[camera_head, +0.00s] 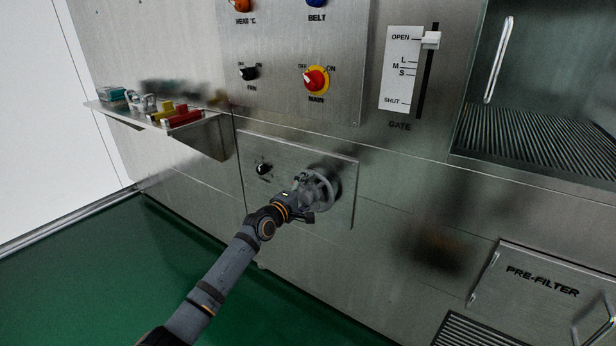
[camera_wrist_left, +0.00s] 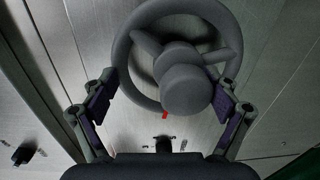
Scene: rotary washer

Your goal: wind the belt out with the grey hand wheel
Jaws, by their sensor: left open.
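The grey hand wheel (camera_head: 328,188) is mounted on a small steel panel (camera_head: 347,219) low on the machine's front. My left gripper (camera_head: 307,198) is right in front of it and hides part of it. In the left wrist view, the wheel's ring and spokes (camera_wrist_left: 146,43) fill the upper middle, with a rounded grey knob (camera_wrist_left: 187,90) standing out towards me. The open fingers of my left gripper (camera_wrist_left: 167,84) lie to either side of the knob and lower rim, with a visible gap to the knob. A small red mark (camera_wrist_left: 165,115) shows just below the rim. My right gripper is out of view.
A small black knob (camera_head: 263,169) is left of the wheel. A red and yellow main switch (camera_head: 316,80) and a gate slider (camera_head: 431,40) are above. A shelf (camera_head: 207,130) with small items juts out at left. Green floor (camera_head: 110,270) is clear.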

